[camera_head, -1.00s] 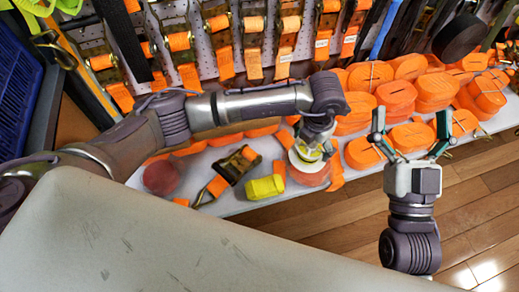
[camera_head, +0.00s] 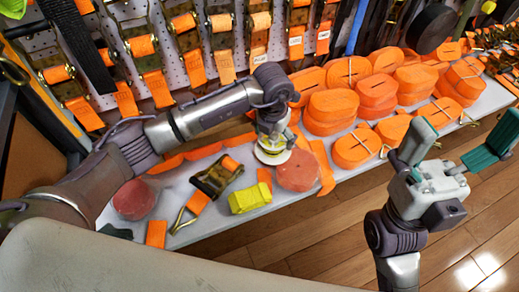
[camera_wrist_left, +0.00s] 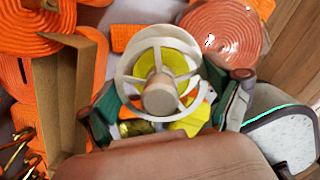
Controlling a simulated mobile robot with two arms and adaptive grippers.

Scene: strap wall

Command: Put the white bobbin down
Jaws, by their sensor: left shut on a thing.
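The white bobbin (camera_head: 271,153) is a spoked flanged spool with yellow showing inside. My left gripper (camera_head: 272,136) is shut on it, just above the shelf, left of a red coil (camera_head: 298,170). I cannot tell whether the bobbin touches the shelf. In the left wrist view the bobbin (camera_wrist_left: 158,98) sits between the two fingers, its flange and hub facing the camera, hiding what is directly behind it. My right gripper (camera_head: 456,145) is open and empty, in front of the shelf at the right.
The pale shelf (camera_head: 222,218) holds a yellow bundle (camera_head: 250,198), a ratchet buckle (camera_head: 216,176), another red coil (camera_head: 135,199) and stacks of orange strap coils (camera_head: 350,72). Straps hang on the pegboard behind. Bare shelf shows near the front edge.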

